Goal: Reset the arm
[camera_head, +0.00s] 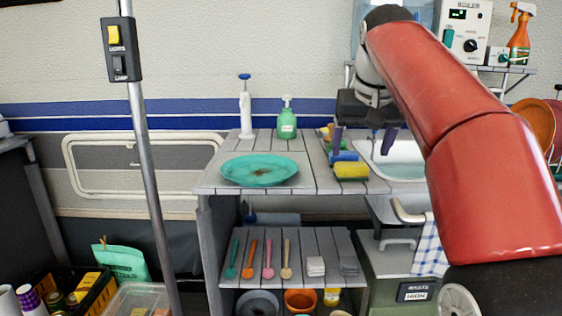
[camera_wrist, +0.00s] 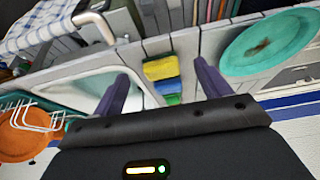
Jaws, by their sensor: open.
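My gripper (camera_head: 364,139) hangs above the right side of the counter, near the sink's left edge, with its fingers pointing down. In the wrist view my gripper (camera_wrist: 160,92) has its two purple fingers wide apart with nothing between them in its grasp. A yellow sponge (camera_head: 351,171) and a blue sponge (camera_head: 343,156) lie on the counter near the fingers. In the wrist view the yellow sponge (camera_wrist: 161,67) and blue sponge (camera_wrist: 167,86) show beyond the fingers. My red arm reaches in from the right and hides part of the sink area.
A teal plate with a brown stain (camera_head: 260,170) lies on the counter (camera_head: 322,181) at left. A green soap bottle (camera_head: 287,122) and a white dispenser (camera_head: 246,112) stand behind it. The sink (camera_head: 398,165) is at right. A grey pole (camera_head: 152,190) stands at front left.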

